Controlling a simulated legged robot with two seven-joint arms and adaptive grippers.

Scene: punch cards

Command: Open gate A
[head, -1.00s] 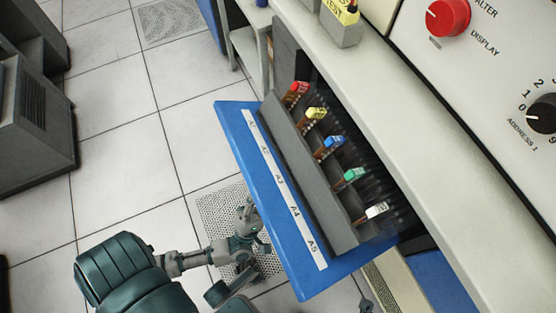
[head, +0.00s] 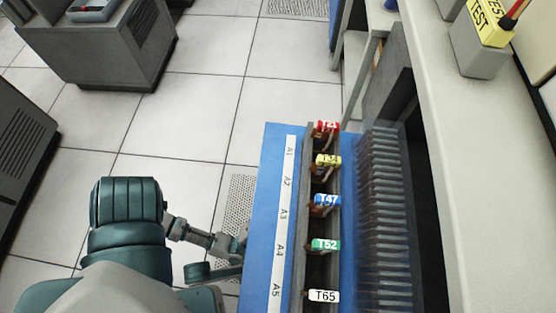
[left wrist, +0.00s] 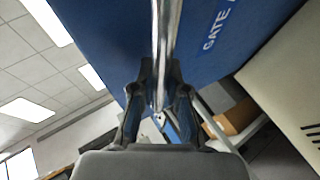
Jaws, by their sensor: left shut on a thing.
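Gate A is a blue panel with "GATE" lettering (left wrist: 222,28) in the left wrist view. In the head view its blue top edge (head: 262,200), labelled A1 to A5, stands out from the cabinet. A silver bar handle (left wrist: 167,30) runs along the panel's face. My left gripper (left wrist: 160,80) is shut on this handle, one finger on each side. In the head view the arm reaches the gate's outer side, and the gate hides the fingertips. My right gripper is not in view.
Coloured tagged cards, such as T47 (head: 326,201) and T52 (head: 325,246), sit along the gate's inner side. Metal ribs (head: 385,200) lie between gate and cabinet. A beige counter (head: 470,180) is at right.

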